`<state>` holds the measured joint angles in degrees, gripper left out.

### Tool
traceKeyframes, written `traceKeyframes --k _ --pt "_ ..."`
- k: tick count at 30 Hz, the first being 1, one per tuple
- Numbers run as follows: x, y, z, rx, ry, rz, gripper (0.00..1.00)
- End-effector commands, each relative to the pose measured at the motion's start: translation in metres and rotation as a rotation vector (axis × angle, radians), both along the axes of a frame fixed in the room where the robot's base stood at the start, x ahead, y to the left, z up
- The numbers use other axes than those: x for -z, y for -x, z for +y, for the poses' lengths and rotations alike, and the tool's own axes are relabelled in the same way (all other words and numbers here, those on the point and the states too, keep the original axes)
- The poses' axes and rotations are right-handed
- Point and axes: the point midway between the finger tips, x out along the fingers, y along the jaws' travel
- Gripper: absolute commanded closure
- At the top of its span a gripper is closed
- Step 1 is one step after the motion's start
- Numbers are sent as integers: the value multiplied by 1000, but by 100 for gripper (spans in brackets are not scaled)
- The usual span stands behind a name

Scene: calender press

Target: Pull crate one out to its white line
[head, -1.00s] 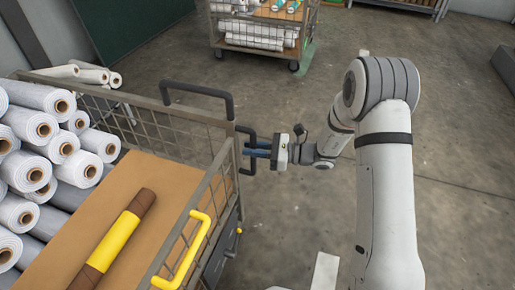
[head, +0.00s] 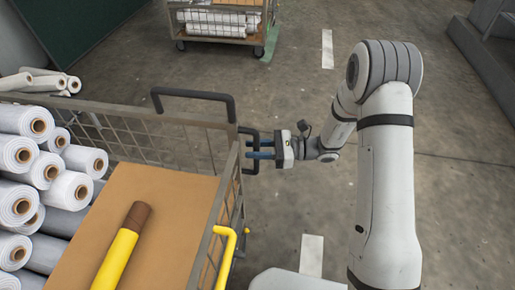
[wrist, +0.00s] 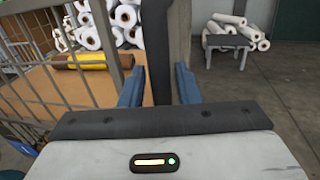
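A wire-mesh crate (head: 228,207) with a brown board floor fills the left of the head view. A black upright handle (head: 251,150) sticks out from its right side. My gripper (head: 261,149) has its two blue fingers around this handle. No number shows on the crate. Two white floor strips are in view, one near my base (head: 311,255) and one farther off (head: 327,48); I cannot tell which belongs to this crate.
White rolls (head: 45,170) are stacked at the crate's left, and a yellow-and-brown roll (head: 119,252) lies on its board. A yellow handle (head: 226,255) is at the near corner. Another loaded cart (head: 222,35) stands at the back. The floor right of the crate is mostly clear.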

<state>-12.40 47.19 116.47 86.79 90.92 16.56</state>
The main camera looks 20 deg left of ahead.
Motion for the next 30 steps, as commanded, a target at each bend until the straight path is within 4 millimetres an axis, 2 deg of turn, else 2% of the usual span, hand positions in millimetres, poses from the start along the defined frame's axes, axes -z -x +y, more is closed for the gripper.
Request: traceKeyframes --k 3,11,24,30 --pt "0 0 0 1 0 -1 63" --pt "-1 -2 -3 3 -1 -2 63" --pt "-2 -20 -66 3 -1 -2 63" --pt "0 -22 -75 0 0 -1 63"
